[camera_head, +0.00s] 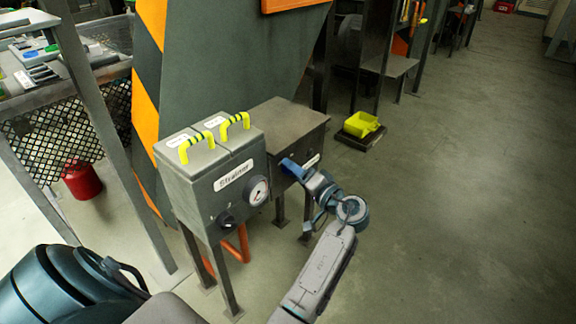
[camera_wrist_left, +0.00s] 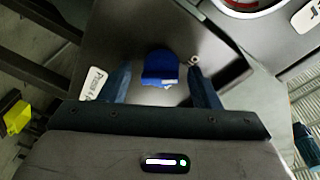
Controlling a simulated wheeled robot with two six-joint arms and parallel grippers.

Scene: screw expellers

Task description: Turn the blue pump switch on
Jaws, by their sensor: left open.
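The blue pump switch (camera_wrist_left: 160,68) sits on the dark face of a box in the left wrist view, with a small pale mark at its lower edge. My left gripper (camera_wrist_left: 161,88) is open, with one finger on each side of the switch and visible gaps between. In the head view my left gripper (camera_head: 291,169) is at the front of the dark metal box (camera_head: 285,122). There the switch cannot be told apart from the blue fingers. My right gripper is not in view.
The grey strainer box (camera_head: 205,190) with yellow handles, a gauge (camera_head: 258,191) and a black knob (camera_head: 227,221) stands left of the dark box. A white label (camera_wrist_left: 95,85) is beside the left finger. A yellow bin (camera_head: 361,124) stands behind; the floor at right is clear.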

